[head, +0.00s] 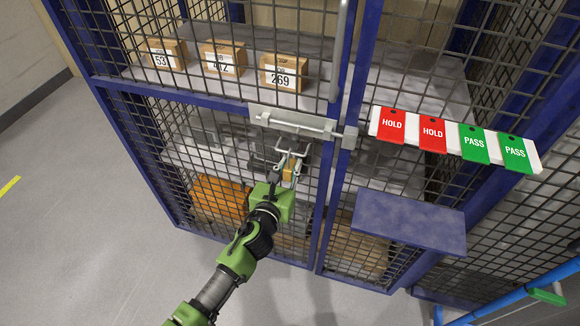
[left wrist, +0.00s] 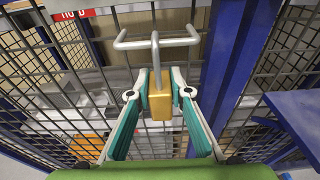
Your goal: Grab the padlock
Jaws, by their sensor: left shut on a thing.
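The padlock (left wrist: 160,104) has a brass-coloured body and a tall grey shackle. In the left wrist view its body sits between the two teal-and-white fingers of my left gripper (left wrist: 160,92), which are shut on it. The shackle rises to the grey bar of the U-shaped latch handle (left wrist: 122,42) and appears hooked at it; whether it is locked I cannot tell. In the head view my left gripper (head: 289,165) is at the cage door just under the bolt (head: 296,122), and the padlock is mostly hidden there. My right gripper is not in view.
The blue-framed mesh cage holds boxes numbered 53 (head: 168,54), 412 (head: 223,58) and 269 (head: 284,72). Red HOLD and green PASS tags hang on a strip (head: 455,139) to the right. A blue ledge (head: 410,222) juts out below it. The floor at left is clear.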

